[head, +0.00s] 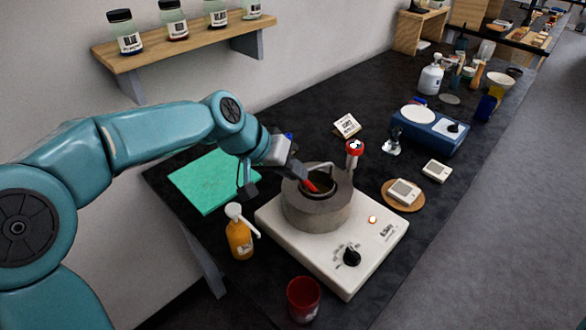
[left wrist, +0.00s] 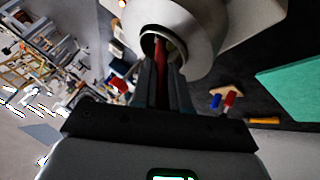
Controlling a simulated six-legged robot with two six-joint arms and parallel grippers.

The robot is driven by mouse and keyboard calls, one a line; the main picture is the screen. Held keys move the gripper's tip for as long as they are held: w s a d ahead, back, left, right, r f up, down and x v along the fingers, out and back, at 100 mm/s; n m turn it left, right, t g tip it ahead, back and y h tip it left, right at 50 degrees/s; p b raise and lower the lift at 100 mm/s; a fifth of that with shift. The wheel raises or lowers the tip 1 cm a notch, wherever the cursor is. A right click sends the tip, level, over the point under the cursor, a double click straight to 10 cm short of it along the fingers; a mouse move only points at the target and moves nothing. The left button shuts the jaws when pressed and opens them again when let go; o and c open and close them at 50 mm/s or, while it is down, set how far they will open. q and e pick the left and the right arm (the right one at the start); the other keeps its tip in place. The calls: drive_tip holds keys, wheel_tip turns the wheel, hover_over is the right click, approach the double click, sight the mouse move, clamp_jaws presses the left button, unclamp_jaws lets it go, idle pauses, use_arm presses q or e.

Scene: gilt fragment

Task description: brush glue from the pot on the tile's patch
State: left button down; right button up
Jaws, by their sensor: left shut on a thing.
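My left gripper (head: 301,172) reaches over the glue pot (head: 327,181) and is shut on a brush with a red handle (head: 312,187). The pot sits inside a grey round heater (head: 318,211) on a white hot plate. The brush's lower end is hidden inside the pot. In the left wrist view the fingers (left wrist: 164,88) close around the red brush (left wrist: 162,52), which points into the pot's dark mouth. A small pale tile with a grey patch (head: 404,191) lies on a round cork mat (head: 388,197) to the right. My right gripper is not in view.
A thermometer with a red head (head: 354,147) stands behind the pot. An orange pump bottle (head: 239,235) and a red cup (head: 303,299) stand in front. A green mat (head: 215,179) lies left. Another small pale tile (head: 437,170) and a blue device (head: 429,132) are at right.

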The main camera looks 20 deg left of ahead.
use_arm(q)
drive_tip(key=shift+r+p, duration=2.6)
drive_tip(key=shift+r, duration=0.9)
drive_tip(key=shift+f, duration=0.1)
